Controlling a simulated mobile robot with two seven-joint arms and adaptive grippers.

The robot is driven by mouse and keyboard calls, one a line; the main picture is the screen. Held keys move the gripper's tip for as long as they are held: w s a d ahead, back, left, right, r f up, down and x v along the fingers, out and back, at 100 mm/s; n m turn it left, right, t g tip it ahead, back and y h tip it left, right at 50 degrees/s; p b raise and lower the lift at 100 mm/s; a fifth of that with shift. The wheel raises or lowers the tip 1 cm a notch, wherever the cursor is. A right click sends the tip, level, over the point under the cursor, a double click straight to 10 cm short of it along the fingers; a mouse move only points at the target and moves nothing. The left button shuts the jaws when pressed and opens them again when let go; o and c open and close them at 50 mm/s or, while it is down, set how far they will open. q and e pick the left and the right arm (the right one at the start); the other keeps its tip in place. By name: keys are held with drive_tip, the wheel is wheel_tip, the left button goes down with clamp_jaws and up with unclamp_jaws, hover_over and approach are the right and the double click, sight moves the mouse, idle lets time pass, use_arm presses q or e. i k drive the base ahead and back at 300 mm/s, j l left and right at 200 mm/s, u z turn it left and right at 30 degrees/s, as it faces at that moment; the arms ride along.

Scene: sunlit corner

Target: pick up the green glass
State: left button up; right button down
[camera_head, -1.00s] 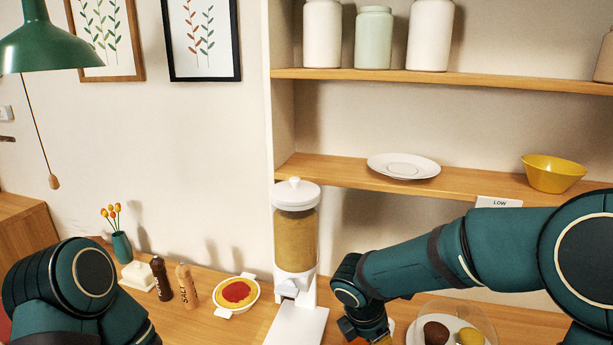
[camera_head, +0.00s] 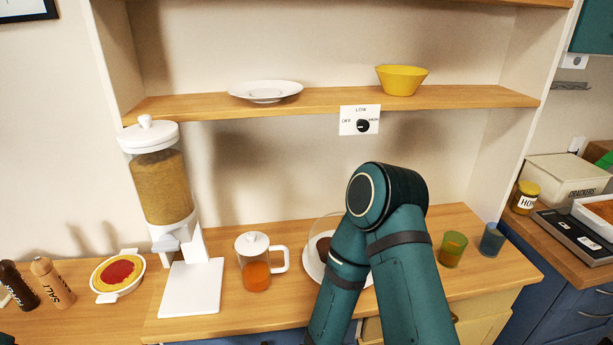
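The green glass (camera_head: 452,249) stands upright on the wooden counter, right of my raised arm. It is translucent green and looks orange-brown inside; I cannot tell whether that is content or the counter showing through. A blue glass (camera_head: 491,240) stands a little to its right, apart from it. My arm is folded with its elbow up in the middle of the view, left of the green glass. Neither gripper shows in the view.
A glass jug (camera_head: 256,268) with orange liquid stands left of my arm, beside the cereal dispenser (camera_head: 166,190). A plate (camera_head: 313,265) under a clear dome is partly behind my arm. A shelf (camera_head: 330,100) hangs above. Bare counter (camera_head: 481,275) lies in front of the glasses.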

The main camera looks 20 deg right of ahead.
sight(450, 255)
drive_tip(key=z, duration=1.9)
